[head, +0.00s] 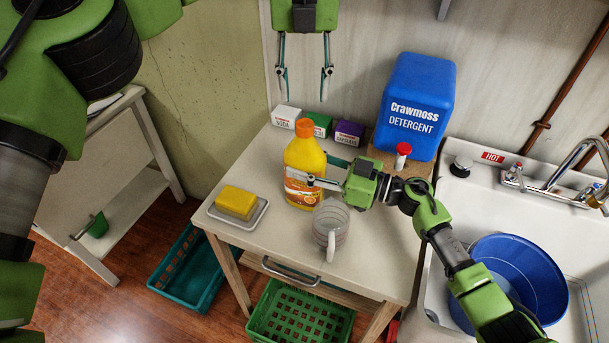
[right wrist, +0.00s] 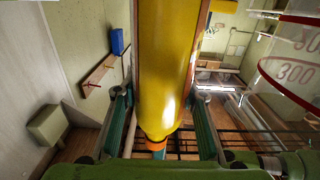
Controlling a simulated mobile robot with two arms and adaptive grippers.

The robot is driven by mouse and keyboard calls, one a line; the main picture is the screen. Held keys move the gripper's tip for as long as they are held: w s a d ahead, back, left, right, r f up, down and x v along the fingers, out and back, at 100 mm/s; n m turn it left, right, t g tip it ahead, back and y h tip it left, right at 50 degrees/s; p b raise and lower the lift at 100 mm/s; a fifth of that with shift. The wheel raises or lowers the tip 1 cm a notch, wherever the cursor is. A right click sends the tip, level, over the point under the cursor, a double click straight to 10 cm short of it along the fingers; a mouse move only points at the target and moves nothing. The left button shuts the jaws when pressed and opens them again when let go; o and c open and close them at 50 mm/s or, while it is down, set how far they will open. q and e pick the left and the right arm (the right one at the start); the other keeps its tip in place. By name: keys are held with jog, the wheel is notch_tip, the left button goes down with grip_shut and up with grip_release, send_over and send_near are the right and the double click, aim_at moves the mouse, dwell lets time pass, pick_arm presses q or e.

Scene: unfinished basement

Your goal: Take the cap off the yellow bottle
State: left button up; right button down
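The yellow bottle (head: 306,150) stands upright on the table with its orange cap (head: 305,127) on. My right gripper (head: 312,178) reaches in from the right at the height of the label, one finger in front of the bottle and the other partly hidden behind it. In the right wrist view the bottle (right wrist: 165,70) fills the space between the fingers, which look closed on its sides; the cap (right wrist: 156,145) shows low in that picture. My left gripper (head: 305,85) hangs above the cap, pointing down, open and empty, with clear space below it.
On the table (head: 225,230) are a yellow sponge on a dish (head: 238,204), a clear measuring cup (head: 331,225) close by my right gripper, and several small boxes (head: 317,124) behind.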

aim_at(305, 123)
pick_arm(q)
jog(key=m, duration=0.5)
jog(key=shift+m, duration=0.3)
jog(key=m, duration=0.4)
jog(key=shift+d, duration=0.1)
jog(key=m, duration=1.3)
jog(key=shift+m, duration=0.4)
jog(key=m, duration=1.1)
jog(key=shift+m, duration=0.3)
jog(key=m, duration=0.5)
jog(key=shift+f+m, duration=0.3)
jog(key=shift+f, duration=0.05)
notch_tip(305, 123, down, 7)
jog(key=shift+f, duration=0.15)
